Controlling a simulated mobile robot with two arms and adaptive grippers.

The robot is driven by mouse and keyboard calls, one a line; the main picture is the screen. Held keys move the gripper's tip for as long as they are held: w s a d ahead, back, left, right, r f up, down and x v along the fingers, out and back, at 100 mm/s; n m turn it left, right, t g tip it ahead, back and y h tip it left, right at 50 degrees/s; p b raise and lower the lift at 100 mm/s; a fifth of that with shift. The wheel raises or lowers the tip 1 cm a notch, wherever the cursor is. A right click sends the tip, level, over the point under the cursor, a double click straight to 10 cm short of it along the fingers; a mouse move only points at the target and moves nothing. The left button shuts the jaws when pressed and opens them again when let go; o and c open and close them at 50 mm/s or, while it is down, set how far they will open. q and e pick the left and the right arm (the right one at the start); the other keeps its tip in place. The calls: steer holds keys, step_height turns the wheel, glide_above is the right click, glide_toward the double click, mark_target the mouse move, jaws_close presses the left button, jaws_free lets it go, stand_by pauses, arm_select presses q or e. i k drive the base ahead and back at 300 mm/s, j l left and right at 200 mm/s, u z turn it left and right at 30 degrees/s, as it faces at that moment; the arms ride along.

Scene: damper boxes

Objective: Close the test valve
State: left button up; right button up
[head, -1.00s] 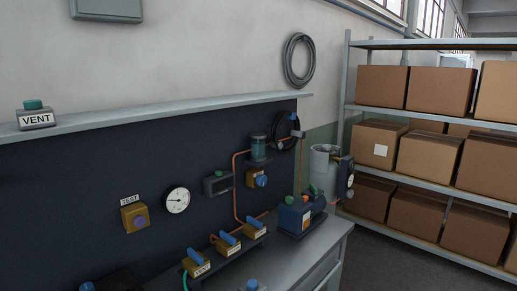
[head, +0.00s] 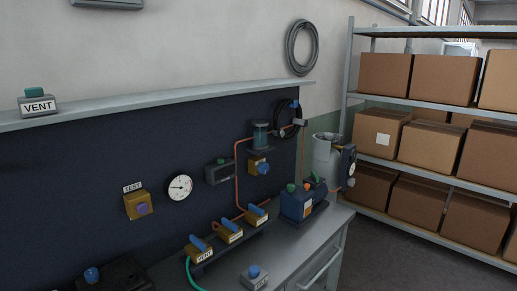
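A yellow box with a purple knob (head: 140,205) sits on the dark panel at left, under a plate reading TEST (head: 132,187). Three yellow valves with blue lever handles stand in a row on the bench: left (head: 199,251), middle (head: 229,232) and right (head: 256,213). All three levers slant the same way. The left valve's label seems to read VENT; the other labels are too small to read surely. A round gauge (head: 180,187) is right of the TEST box. Neither of my grippers is in view.
A green hose (head: 191,274) leaves the left valve. A grey box with a blue button (head: 254,279) stands in front. A blue pump unit (head: 299,203) and a grey canister (head: 325,158) stand at right. A VENT button box (head: 38,103) sits on the ledge. Shelves (head: 420,105) hold cartons.

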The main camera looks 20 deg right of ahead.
mark_target(263, 167)
steer(key=u, duration=0.25)
steer(key=i+l+u, duration=0.1)
steer(key=l+u, duration=0.7)
steer(key=u, duration=0.15)
steer(key=i+l, duration=0.05)
